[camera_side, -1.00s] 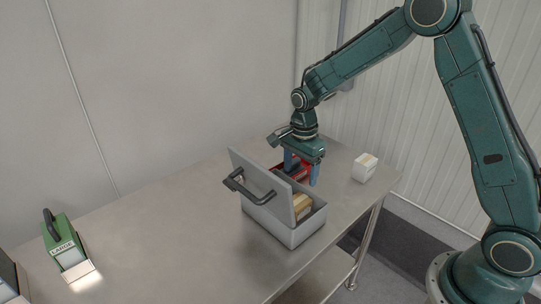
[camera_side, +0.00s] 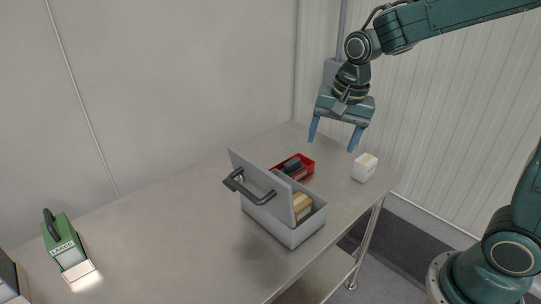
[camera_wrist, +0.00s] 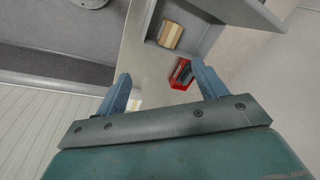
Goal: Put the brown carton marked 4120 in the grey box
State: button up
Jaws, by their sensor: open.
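The grey box (camera_side: 283,232) stands on the table with its lid (camera_side: 262,184) tilted up on the left side. A brown carton (camera_side: 302,205) lies inside the box, partly hidden by the lid; its marking is too small to read. The carton also shows inside the box in the wrist view (camera_wrist: 171,34). My gripper (camera_side: 332,142) is open and empty, raised above the table behind and to the right of the box. Its two blue fingers also show in the wrist view (camera_wrist: 162,88).
A red tray (camera_side: 306,162) with dark items lies behind the box. A white carton (camera_side: 365,168) stands near the table's right edge. A green label device (camera_side: 62,242) stands at the far left. The table (camera_side: 165,225) between is clear.

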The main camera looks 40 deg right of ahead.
jog(key=s+r+n+t, duration=0.1)
jog(key=s+r+n, duration=0.2)
jog(key=s, duration=0.6)
jog(key=s+r+n+t, duration=0.2)
jog(key=s+r+n, duration=0.1)
jog(key=s+n, duration=0.5)
jog(key=shift+s+a+r, duration=0.25)
jog(key=shift+s, duration=0.7)
